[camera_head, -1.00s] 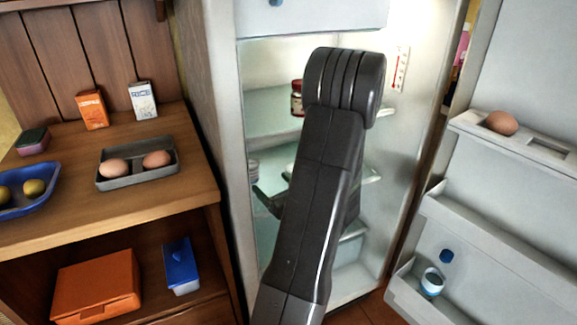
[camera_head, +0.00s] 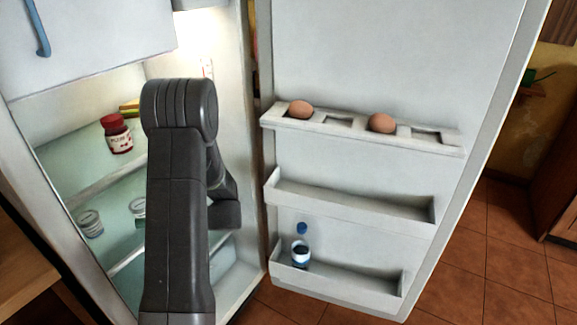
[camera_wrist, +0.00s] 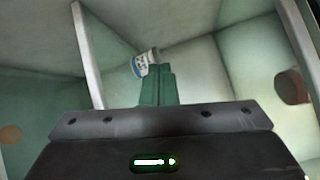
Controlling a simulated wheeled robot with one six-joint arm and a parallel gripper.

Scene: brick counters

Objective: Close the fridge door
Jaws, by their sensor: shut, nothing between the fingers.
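The fridge door (camera_head: 395,55) stands wide open at the right in the head view, its inner side facing me. The fridge body (camera_head: 235,130) is on the left with its lit shelves showing. My arm stands in front of the fridge opening, and its far end is hidden behind my own links in the head view. In the wrist view my gripper (camera_wrist: 157,72) shows green fingers close together, with nothing between them. Beyond the fingers are pale shelf surfaces and a small white and blue jar (camera_wrist: 146,63). Whether the fingers touch anything is unclear.
The door racks hold two eggs (camera_head: 300,109) (camera_head: 381,123) and a small blue-and-white container (camera_head: 300,254). A red jar (camera_head: 116,134) and small tubs (camera_head: 90,223) stand on the fridge shelves. Tiled floor (camera_head: 480,240) is clear right of the door.

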